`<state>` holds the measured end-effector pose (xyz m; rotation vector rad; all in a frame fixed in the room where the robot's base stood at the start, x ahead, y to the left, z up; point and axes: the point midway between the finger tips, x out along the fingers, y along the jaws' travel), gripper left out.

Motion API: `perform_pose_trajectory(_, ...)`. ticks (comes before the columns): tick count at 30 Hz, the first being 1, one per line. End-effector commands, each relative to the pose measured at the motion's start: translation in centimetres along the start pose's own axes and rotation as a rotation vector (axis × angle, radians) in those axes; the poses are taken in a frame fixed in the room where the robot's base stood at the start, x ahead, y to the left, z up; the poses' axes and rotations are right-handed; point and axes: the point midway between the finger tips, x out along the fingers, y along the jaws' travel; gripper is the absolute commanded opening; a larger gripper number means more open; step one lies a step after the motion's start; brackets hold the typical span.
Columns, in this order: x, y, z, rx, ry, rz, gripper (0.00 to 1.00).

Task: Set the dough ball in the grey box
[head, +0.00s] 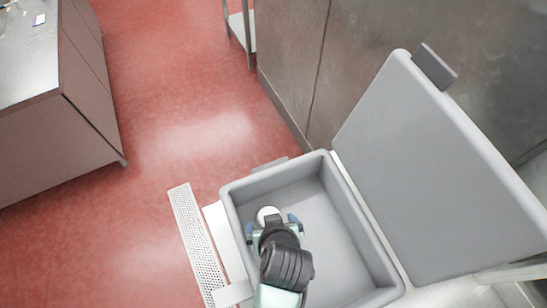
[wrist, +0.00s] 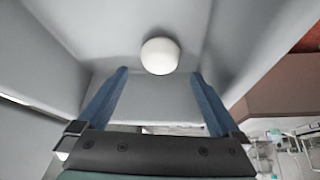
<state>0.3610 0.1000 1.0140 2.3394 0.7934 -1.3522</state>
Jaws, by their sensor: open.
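The grey box (head: 375,262) stands open in the head view, with its lid (head: 440,180) raised on the right side. The dough ball (head: 268,214) is a small white ball inside the box, near its left wall. It also shows in the wrist view (wrist: 160,55), just ahead of the fingertips and between their lines. My gripper (head: 272,224) reaches down into the box with its blue fingers spread apart. In the wrist view, the gripper (wrist: 160,74) is open, with a gap between the fingers and the ball. My wrist hides part of the box floor.
A metal cabinet (head: 290,60) stands behind the box, and a counter (head: 60,130) is at the upper left. A perforated drain strip (head: 196,245) lies on the red floor (head: 165,75) left of the box. The box's right part is empty.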

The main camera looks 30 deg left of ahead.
Motion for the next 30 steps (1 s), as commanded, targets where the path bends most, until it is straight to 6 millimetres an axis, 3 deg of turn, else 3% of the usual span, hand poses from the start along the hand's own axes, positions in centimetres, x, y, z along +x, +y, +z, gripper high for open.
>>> perform_pose_trajectory(3, -2.2, 0.1, 0.0, 0.001, 0.002, 0.001, 1.00)
perform_pose_trajectory(9, -4.9, 0.1, 0.0, 0.002, 0.001, 0.001, 1.00)
perform_pose_trajectory(23, -6.1, 0.2, -0.4, 0.003, 0.010, 0.007, 1.00)
perform_pose_trajectory(26, -6.6, 1.5, -2.6, 0.012, 0.066, 0.048, 1.00)
perform_pose_trajectory(29, -8.5, 4.4, -7.6, 0.034, 0.203, 0.139, 1.00)
perform_pose_trajectory(30, -10.0, 6.1, -10.5, 0.048, 0.286, 0.192, 1.00)
